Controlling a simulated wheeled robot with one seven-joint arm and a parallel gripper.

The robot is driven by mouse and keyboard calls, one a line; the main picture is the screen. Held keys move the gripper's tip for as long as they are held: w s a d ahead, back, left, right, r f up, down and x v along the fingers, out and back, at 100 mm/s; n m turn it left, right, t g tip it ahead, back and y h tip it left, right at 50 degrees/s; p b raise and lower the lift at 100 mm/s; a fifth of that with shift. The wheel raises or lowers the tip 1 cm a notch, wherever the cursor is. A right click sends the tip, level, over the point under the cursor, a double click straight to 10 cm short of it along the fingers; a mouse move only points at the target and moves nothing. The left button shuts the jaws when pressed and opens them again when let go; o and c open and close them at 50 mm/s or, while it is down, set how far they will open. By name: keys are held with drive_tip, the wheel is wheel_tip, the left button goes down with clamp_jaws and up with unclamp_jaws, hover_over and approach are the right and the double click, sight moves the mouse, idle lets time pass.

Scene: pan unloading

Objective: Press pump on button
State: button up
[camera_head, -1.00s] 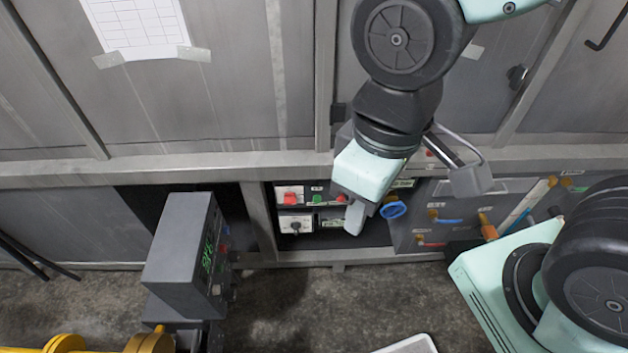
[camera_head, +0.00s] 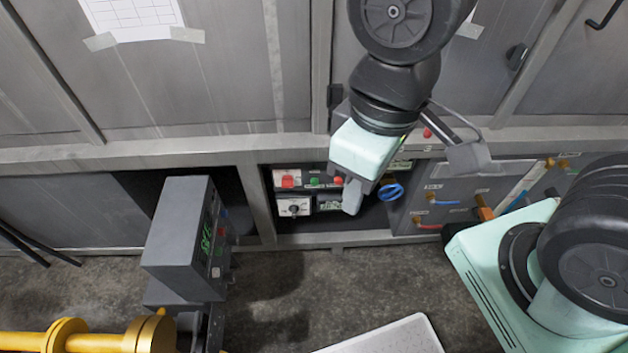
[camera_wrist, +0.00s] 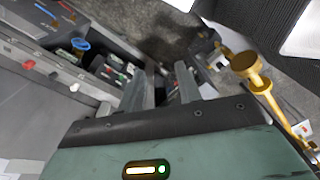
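A control panel (camera_head: 324,192) sits in the recess under the grey cabinets. It carries a red switch (camera_head: 288,181), a green button (camera_head: 314,182), a red button (camera_head: 338,181) and a black rotary knob (camera_head: 295,208). The panel also shows small in the wrist view (camera_wrist: 116,72); its labels are too small to read. My gripper (camera_head: 352,197) points down in front of the panel's right end, near the red button, and hides part of it. In the wrist view my gripper (camera_wrist: 163,82) has its two fingers apart with nothing between them.
A blue valve wheel (camera_head: 391,192) is just right of my gripper. A dark box with a green display (camera_head: 180,228) stands left of the panel. Yellow pipework (camera_head: 90,338) lies at the lower left, and a pale tray (camera_head: 395,338) at the bottom. Concrete floor between is clear.

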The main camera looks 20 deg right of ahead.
idle(0.4)
clamp_jaws()
idle(1.5)
